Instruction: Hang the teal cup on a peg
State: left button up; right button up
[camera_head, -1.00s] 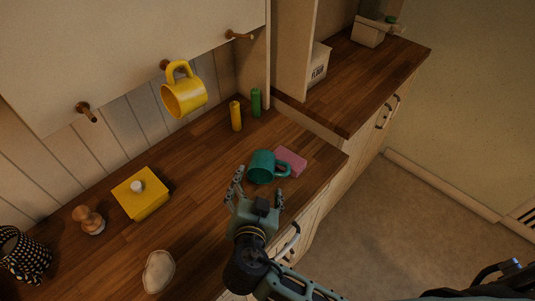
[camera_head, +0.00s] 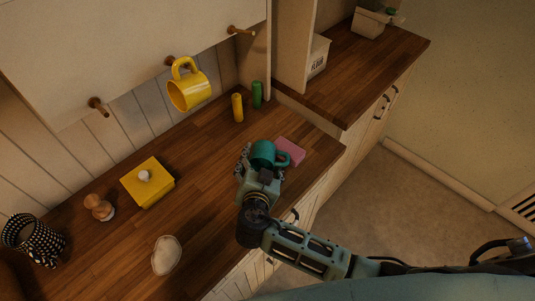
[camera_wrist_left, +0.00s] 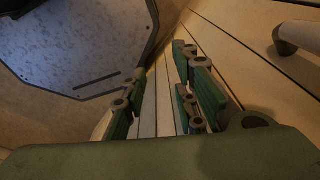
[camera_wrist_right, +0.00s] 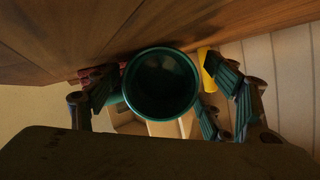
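The teal cup (camera_head: 263,154) stands on the wooden counter, its handle towards the right. In the right wrist view the teal cup (camera_wrist_right: 161,84) shows its round opening between the fingers. My right gripper (camera_head: 259,162) is at the cup's near side, its fingers spread to either side of it. It is open, with a gap visible on the right side. Three wooden pegs are on the wall panel: the left peg (camera_head: 98,106) and right peg (camera_head: 241,31) are bare, and the middle peg (camera_head: 172,62) holds a yellow mug (camera_head: 188,90). My left gripper (camera_wrist_left: 160,95) is open and empty, seen only in its wrist view.
A pink sponge (camera_head: 290,151) lies beside the cup. Yellow (camera_head: 237,108) and green (camera_head: 257,95) cylinders stand behind it. A yellow box (camera_head: 148,187), wooden shaker (camera_head: 99,207), dotted pitcher (camera_head: 34,241) and pale dish (camera_head: 166,256) are to the left. The counter's middle is clear.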

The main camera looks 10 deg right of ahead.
aim_at(265, 149)
jog(key=c, duration=1.2)
pick_arm(q)
jog(key=shift+s, duration=0.8)
pick_arm(e)
jog(key=shift+o, duration=0.2)
pick_arm(q)
jog(key=shift+f, duration=0.1)
pick_arm(e)
jog(key=shift+r, duration=0.1)
